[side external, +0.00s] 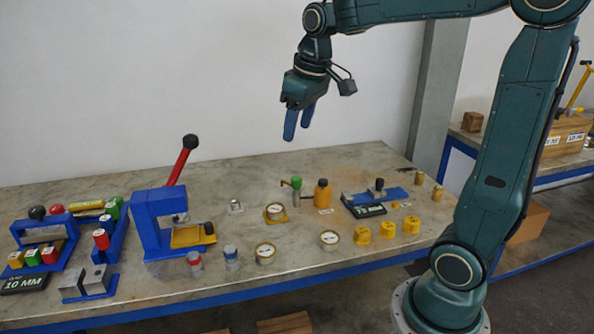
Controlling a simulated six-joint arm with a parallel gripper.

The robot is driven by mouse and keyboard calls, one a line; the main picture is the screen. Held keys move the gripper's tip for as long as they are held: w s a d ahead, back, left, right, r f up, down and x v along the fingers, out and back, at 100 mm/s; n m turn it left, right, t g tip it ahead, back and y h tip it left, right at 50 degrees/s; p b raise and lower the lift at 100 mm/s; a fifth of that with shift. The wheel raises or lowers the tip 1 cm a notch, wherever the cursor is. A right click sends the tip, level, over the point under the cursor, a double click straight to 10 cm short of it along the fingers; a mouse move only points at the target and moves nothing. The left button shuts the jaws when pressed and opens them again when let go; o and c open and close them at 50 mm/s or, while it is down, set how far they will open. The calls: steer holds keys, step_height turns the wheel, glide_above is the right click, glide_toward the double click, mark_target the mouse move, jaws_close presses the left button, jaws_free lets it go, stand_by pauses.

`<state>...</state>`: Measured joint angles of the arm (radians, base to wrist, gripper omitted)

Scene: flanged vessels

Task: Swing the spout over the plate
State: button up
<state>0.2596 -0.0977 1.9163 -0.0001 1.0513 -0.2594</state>
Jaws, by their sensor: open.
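My gripper (298,123) hangs above the bench with its two blue fingers apart and empty, pointing down. Below it stands a small post with a green knob (296,182); a short arm, which looks like the spout, reaches left from its top. An orange bottle-like vessel (322,194) stands just right of the post. A small yellow plate (282,220) lies to the left and nearer the front, with a round brass-rimmed dish (275,211) on it. The spout's tip seems to fall short of the plate, though the angle makes this hard to judge.
A blue press (157,222) with a red lever (181,161) stands left. A blue fixture (388,196) is at right, with several yellow caps (362,230) before it. Two more round dishes (265,253) are near the front edge. The back of the bench is mostly clear.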

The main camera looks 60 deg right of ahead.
steer(key=w+d+f+g, duration=0.2)
steer(key=w+d+f, duration=0.3)
steer(key=w+d, duration=0.45)
steer(key=g, duration=0.1)
glide_above(297, 178)
step_height(297, 178, down, 9)
steer(key=shift+w+f+y, duration=0.1)
steer(key=shift+f+y, duration=0.05)
steer(key=shift+y, duration=0.25)
step_height(297, 178, down, 14)
steer(key=shift+r, duration=0.1)
steer(key=shift+c, duration=0.2)
jaws_close()
